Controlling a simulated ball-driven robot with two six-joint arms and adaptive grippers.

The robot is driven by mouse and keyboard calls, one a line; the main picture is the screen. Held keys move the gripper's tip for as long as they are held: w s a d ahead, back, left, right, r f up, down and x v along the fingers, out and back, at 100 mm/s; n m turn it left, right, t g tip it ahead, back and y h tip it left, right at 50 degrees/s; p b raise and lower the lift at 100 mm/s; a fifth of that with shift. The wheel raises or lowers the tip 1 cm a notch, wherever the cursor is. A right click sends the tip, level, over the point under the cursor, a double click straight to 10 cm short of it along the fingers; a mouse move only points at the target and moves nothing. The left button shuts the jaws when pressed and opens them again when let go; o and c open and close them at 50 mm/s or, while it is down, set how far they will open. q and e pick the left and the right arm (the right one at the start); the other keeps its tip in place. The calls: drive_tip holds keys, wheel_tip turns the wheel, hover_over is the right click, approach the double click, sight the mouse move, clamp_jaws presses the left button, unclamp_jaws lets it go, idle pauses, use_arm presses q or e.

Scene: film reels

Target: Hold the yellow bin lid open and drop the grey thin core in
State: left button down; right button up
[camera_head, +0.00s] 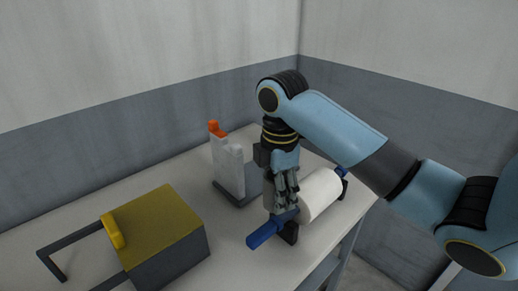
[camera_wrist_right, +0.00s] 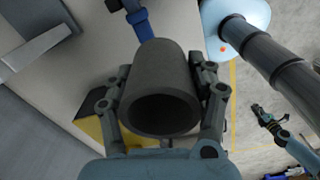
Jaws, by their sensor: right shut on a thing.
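The bin (camera_head: 180,258) is a dark grey box at the front left of the table in the head view. Its yellow lid (camera_head: 165,210) lies shut on top, with a raised yellow grip (camera_head: 113,230) at the left edge. My right gripper (camera_head: 284,198) points down beside the white roll; it also shows in the right wrist view (camera_wrist_right: 163,80). There it is shut on the grey core (camera_wrist_right: 168,65), a hollow dark tube with its open end facing the camera. A small gripper in the right wrist view, seemingly my left (camera_wrist_right: 266,113), is over the floor; its jaws are unclear.
A white roll (camera_head: 319,194) and a blue bar (camera_head: 266,233) lie right of the bin. A whitish upright block with an orange top (camera_head: 228,165) stands behind. A dark bar frame (camera_head: 72,240) extends left of the bin. Bare table lies between bin and block.

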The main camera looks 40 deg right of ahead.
drive_tip(key=w+d+f, duration=0.1)
drive_tip(key=w+f, duration=0.4)
drive_tip(key=w, duration=0.3)
use_arm(q)
drive_tip(key=shift+w, duration=0.1)
use_arm(e)
drive_tip(key=w+a+r, duration=0.4)
drive_tip(key=w+r, duration=0.6)
drive_tip(key=w, duration=0.3)
drive_tip(key=shift+a+r, duration=0.15)
drive_tip(key=shift+r, duration=0.2)
use_arm(q)
drive_tip(key=c, duration=2.1)
unclamp_jaws()
drive_tip(key=o, duration=0.6)
